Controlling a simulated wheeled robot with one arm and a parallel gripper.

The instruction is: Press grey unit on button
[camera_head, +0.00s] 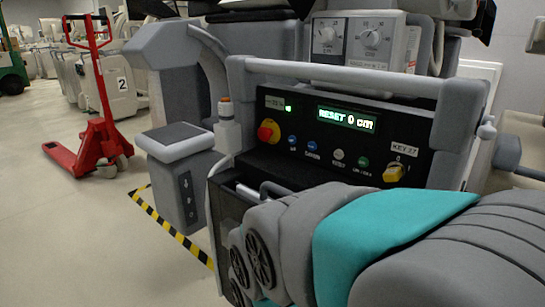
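The grey unit (238,78) has a black control panel under a grey handlebar. Its green display (347,119) reads "RESET 0 cm". On the panel are a red knob (266,132), two blue buttons (292,139) (312,146), a whitish button (338,155), a green button (363,162) and a yellow rotary switch (393,173) below a "KEY 27" label. The small labels under the buttons are too blurred to read surely; I cannot tell which is the on button. My grey and teal arm fills the lower right, in front of the unit. My gripper's fingertips cannot be made out.
A grey box with a flat top (178,146) stands left of the panel, beside yellow-black floor tape (170,228). A red pallet jack (93,120) stands further left. A dial box (358,40) sits above the unit.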

